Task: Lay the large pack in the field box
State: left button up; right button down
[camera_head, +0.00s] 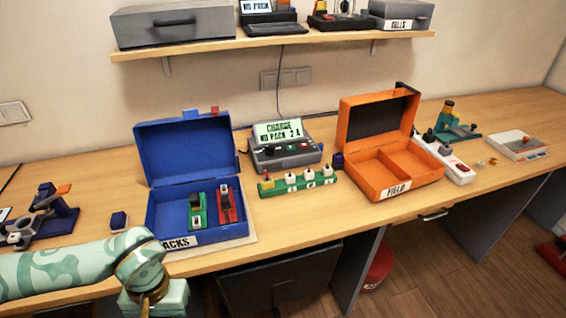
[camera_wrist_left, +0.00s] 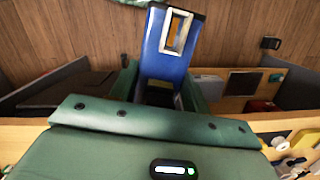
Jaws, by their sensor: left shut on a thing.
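The field box (camera_head: 397,190) is an open orange case on the bench, right of centre in the head view. Its label reads FIELD and a divider splits it into two compartments, both empty. My left gripper (camera_wrist_left: 160,90) is shut on a blue pack with a dark end and a pale-framed window, which I take to be the large pack (camera_wrist_left: 172,58). The pack sticks out beyond the green fingers, over the floor side in the left wrist view. In the head view my left wrist is at the bottom left; its fingers and the pack are out of frame. My right gripper is not in view.
A blue PACKS case (camera_head: 188,158) stands open with a green pack (camera_head: 197,210) and a red pack (camera_head: 223,203) inside. A charger (camera_head: 285,152) and a green strip (camera_head: 297,183) stand between the cases. A white power strip (camera_head: 458,168) is close right of the field box.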

aim_at(375, 179)
jog(key=i+l+u, duration=0.3)
jog(key=l, duration=1.8)
jog(key=l+u, duration=0.3)
jog(key=l, duration=1.8)
jog(key=i, duration=0.05)
